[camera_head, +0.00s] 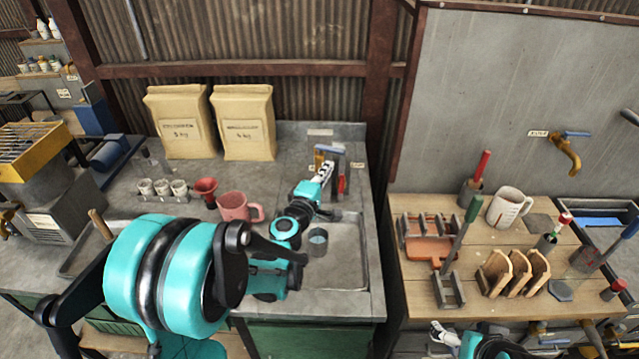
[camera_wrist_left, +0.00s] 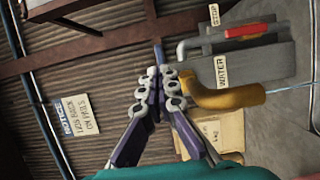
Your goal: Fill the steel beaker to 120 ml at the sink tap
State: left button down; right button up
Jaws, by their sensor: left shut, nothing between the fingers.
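The steel beaker (camera_head: 318,241) stands upright in the sink basin (camera_head: 345,268); its water level cannot be read. The tap's brass spout (camera_wrist_left: 235,97) shows beside a "WATER" label in the left wrist view. A blue lever (camera_head: 331,149) sits at the tap in the head view. My left gripper (camera_head: 325,168) is shut and empty, close to the tap; its fingertips (camera_wrist_left: 159,87) are just left of the spout in the wrist view. Whether they touch the lever is unclear. My right gripper (camera_head: 443,332) is at the bottom edge, its jaws unclear.
A red lever (camera_wrist_left: 246,31) by a "STOP" label is near the spout. A pink mug (camera_head: 238,207), red cup (camera_head: 205,190) and small cups stand left of the sink. Two paper sacks (camera_head: 243,122) stand behind. A crowded wooden bench (camera_head: 420,285) is at right.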

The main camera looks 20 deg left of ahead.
aim_at(340, 154)
pick_arm(q)
jog(key=w, duration=0.5)
jog(key=shift+w+d+b, duration=0.15)
jog(key=shift+d+b, duration=0.05)
jog(key=shift+b, duration=0.15)
jog(key=n+y, duration=0.1)
jog(key=w+n+y, duration=0.1)
jog(key=y, duration=0.1)
jog(key=d+n+y, duration=0.1)
jog(key=shift+w+y+b, duration=0.25)
jog(key=shift+y+b, duration=0.05)
jog(key=shift+b, duration=0.05)
jog(key=shift+w+d, duration=0.1)
jog(key=shift+w, duration=0.4)
jog(key=shift+s+f, duration=0.1)
jog(key=shift+s, duration=0.05)
